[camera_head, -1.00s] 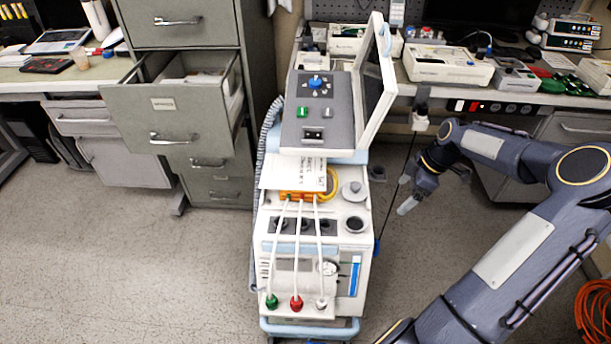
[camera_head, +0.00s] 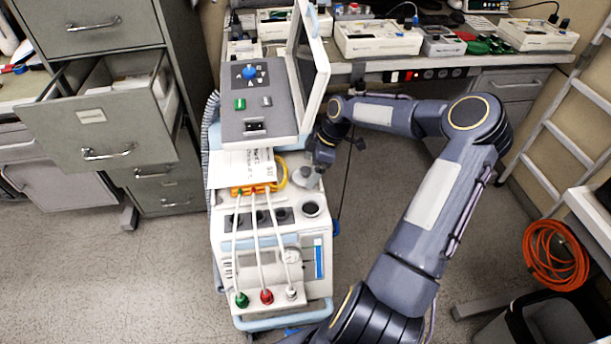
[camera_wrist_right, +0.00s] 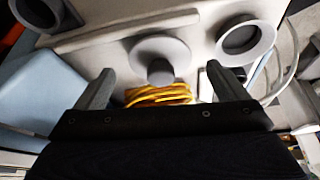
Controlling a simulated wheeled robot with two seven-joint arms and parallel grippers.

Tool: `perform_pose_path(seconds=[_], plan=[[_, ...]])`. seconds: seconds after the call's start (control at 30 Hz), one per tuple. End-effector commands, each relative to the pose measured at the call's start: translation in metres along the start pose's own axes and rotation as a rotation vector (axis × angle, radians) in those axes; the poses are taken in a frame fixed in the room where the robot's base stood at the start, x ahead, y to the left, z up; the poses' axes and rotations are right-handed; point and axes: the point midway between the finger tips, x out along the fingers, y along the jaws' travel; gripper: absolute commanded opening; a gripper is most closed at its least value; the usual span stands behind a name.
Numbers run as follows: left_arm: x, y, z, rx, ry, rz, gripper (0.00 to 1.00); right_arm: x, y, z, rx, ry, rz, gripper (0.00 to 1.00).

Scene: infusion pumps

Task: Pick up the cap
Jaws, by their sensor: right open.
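The cap (camera_head: 305,180) is a grey disc with a knob on the top of the white medical cart (camera_head: 265,236). In the right wrist view the cap (camera_wrist_right: 158,50) lies centred ahead of my fingertips, its knob pointing toward me. My right gripper (camera_head: 315,172) is right at the cap in the head view and partly covers it. In the right wrist view my right gripper (camera_wrist_right: 160,70) is open, one finger on each side of the knob, with nothing between them touching visibly. My left gripper is not in view.
An open grey port (camera_head: 311,208) sits in front of the cap. A yellow coiled cable (camera_wrist_right: 158,95) lies close to the cap and fingers. The cart's tilted screen (camera_head: 308,65) rises behind. An open cabinet drawer (camera_head: 100,115) juts out at left.

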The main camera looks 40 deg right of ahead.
Motion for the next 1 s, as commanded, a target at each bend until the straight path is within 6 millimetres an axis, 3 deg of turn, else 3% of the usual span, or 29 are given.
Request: perform_pose_path(seconds=[0.03,0.2,0.5,0.9,1.0], plan=[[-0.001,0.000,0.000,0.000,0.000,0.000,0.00,0.005,-0.001,-0.008,-0.002,0.002,-0.003,0.93],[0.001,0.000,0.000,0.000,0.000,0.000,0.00,0.028,0.000,-0.004,0.001,0.001,-0.001,0.93],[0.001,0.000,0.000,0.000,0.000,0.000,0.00,0.032,0.000,-0.004,0.001,0.000,0.001,0.93],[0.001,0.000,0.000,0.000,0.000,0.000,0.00,0.031,0.000,-0.004,0.001,0.000,0.001,0.40],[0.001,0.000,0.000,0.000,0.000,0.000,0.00,0.031,0.000,-0.004,0.001,0.000,0.001,0.38]])
